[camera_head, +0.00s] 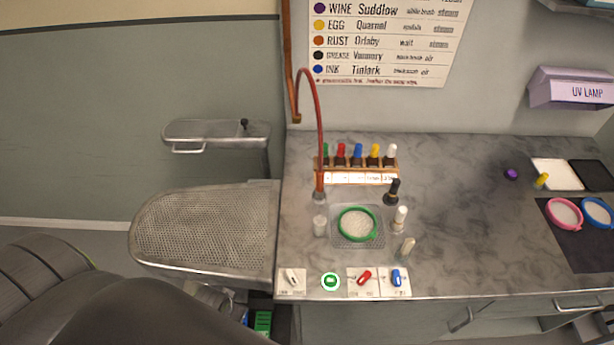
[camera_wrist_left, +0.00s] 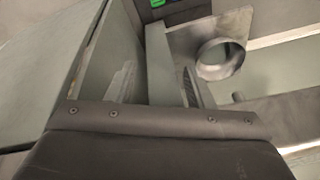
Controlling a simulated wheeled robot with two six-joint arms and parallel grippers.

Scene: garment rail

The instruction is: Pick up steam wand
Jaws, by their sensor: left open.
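The thing that looks like the steam wand (camera_head: 319,187) stands upright at the left side of the grey marbled counter (camera_head: 460,220). It has a copper-coloured body, and a red hose (camera_head: 318,110) arches from its top to a copper pipe on the wall. In the left wrist view my left gripper (camera_wrist_left: 155,72) is open, with nothing between its fingers. It points at grey panels and a round metal ring, and the wand is not in that view. My dark left arm fills the lower left of the head view, its gripper out of sight. My right gripper is not in view.
A perforated metal board (camera_head: 205,232) adjoins the counter's left edge. A rack of coloured bottles (camera_head: 358,165) stands behind the wand. A green-rimmed mesh disc (camera_head: 357,224), small bottles and a black-topped tool (camera_head: 392,192) stand close by. Switches line the front edge.

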